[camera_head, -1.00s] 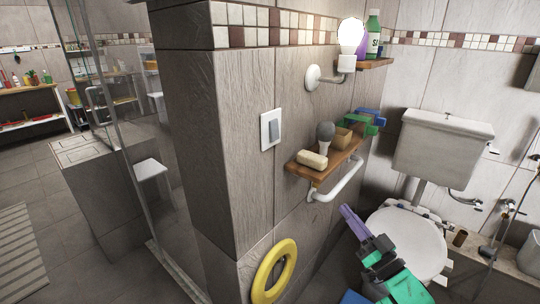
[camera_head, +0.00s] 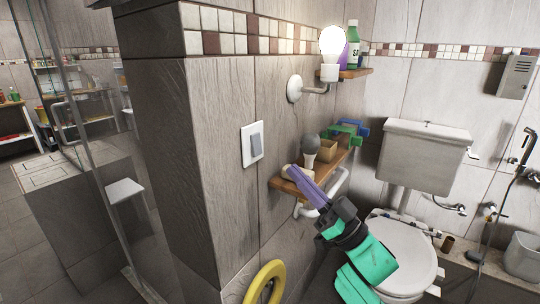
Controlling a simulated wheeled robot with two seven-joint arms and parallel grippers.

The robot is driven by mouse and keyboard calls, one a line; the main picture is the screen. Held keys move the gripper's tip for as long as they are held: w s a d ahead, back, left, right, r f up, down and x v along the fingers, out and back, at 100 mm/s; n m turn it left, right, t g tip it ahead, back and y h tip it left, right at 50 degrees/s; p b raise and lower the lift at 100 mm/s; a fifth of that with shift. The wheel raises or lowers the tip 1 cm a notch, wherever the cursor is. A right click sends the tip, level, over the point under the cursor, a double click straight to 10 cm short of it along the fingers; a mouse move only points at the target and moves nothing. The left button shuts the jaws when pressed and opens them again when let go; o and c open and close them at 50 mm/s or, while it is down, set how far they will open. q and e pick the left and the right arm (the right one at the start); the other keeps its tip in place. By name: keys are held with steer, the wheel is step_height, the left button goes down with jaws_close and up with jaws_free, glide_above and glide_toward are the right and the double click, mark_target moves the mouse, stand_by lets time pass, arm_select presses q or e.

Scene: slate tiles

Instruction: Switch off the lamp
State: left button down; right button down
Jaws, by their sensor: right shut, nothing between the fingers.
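The lamp (camera_head: 333,43) is a lit white bulb on a wall mount, at the upper middle of the head view. A white wall switch with a grey rocker (camera_head: 256,143) is on the tiled wall, below and left of the lamp. My right gripper (camera_head: 295,178) has purple fingers, shut and empty. It points up and left toward the wall, below and right of the switch and apart from it. It overlaps the front of the lower wooden shelf in the picture. My left gripper is not in view.
The lower wooden shelf (camera_head: 327,173) holds a brush, a box and green and blue items, with a white rail below. A yellow ring (camera_head: 266,284) hangs lower on the wall. A toilet (camera_head: 402,250) stands right. The wall around the switch is clear.

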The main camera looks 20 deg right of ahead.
mark_target(257, 146)
steer(key=w+a, duration=0.1)
steer(key=w, duration=0.1)
steer(key=w+a+r+p, duration=0.1)
steer(key=a, duration=0.1)
steer(key=w+a, duration=0.1)
steer(key=w, duration=0.1)
steer(key=shift+w+a+r, duration=0.3)
steer(key=shift+r, duration=0.1)
